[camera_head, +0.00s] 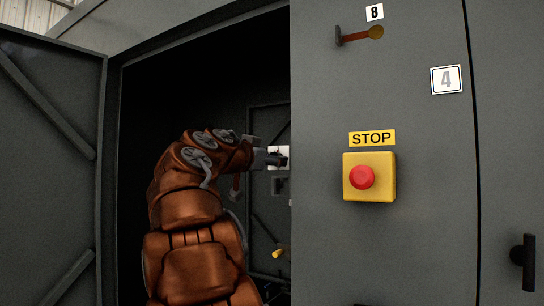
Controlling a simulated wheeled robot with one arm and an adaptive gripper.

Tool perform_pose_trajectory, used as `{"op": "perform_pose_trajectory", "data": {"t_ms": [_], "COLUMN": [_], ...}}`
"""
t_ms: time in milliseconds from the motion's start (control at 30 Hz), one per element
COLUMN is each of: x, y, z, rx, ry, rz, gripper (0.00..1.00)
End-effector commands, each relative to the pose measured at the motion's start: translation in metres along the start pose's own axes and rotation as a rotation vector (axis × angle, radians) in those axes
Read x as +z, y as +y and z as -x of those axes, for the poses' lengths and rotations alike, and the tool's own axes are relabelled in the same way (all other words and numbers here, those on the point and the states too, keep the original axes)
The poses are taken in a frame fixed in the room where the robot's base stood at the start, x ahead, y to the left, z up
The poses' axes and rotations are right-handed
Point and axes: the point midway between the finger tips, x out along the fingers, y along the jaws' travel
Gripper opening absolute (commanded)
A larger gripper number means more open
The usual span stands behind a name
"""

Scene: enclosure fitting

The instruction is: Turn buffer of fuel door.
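My orange-brown arm reaches into the dark opening of a grey enclosure. My gripper (272,158) is at its end, in front of a small white plate (284,151) near the opening's right edge. The fingers are small and dark, so I cannot tell whether they are open or hold anything. Behind them is a grey inner panel or door (262,215) with diagonal bracing. No part is clearly marked as the fuel door or its buffer.
A large braced door (50,150) stands open at the left.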

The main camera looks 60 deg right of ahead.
Motion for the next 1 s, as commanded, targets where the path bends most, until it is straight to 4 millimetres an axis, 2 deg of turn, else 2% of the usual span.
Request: {"op": "perform_pose_trajectory", "data": {"t_ms": [100,333,867,1000], "x": [0.0004,0.0008,0.0009,0.0008], "y": [0.0003,0.0005,0.0005,0.0006], "z": [-0.0086,-0.0093,-0.0091,-0.0090], "rx": [0.002,0.002,0.002,0.002], "ry": [-0.001,-0.001,-0.001,-0.001], "rz": [0.000,0.001,0.001,0.002], "gripper": [0.55,0.55,0.01,0.00]}}
